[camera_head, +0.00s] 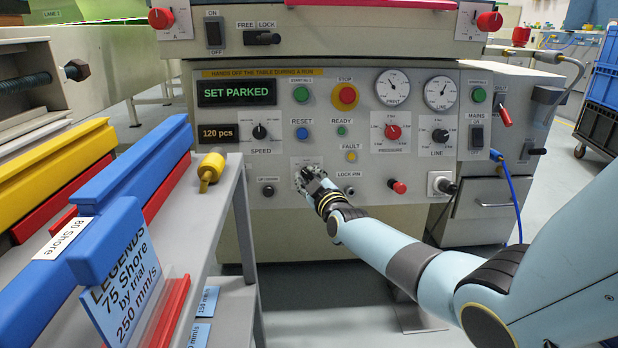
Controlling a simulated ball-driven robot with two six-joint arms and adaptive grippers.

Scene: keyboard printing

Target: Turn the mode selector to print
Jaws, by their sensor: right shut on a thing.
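The machine's front control panel (345,122) faces me. A small pale selector plate (306,160) sits low on it, between the UP/LOWER switch and the LOCK-PIN knob. My right gripper (307,177) reaches in from the right and is shut at this plate, on the mode selector. The gripper covers the selector knob, so its pointer and setting cannot be read. The green display (237,92) reads SET PARKED. My left gripper is not in view.
Close around are the blue RESET button (302,133), the FAULT lamp (351,156), a red-tipped knob (397,186) and the SPEED knob (260,132). A grey rack (215,222) with squeegees and a yellow-handled tool (210,168) stands at left.

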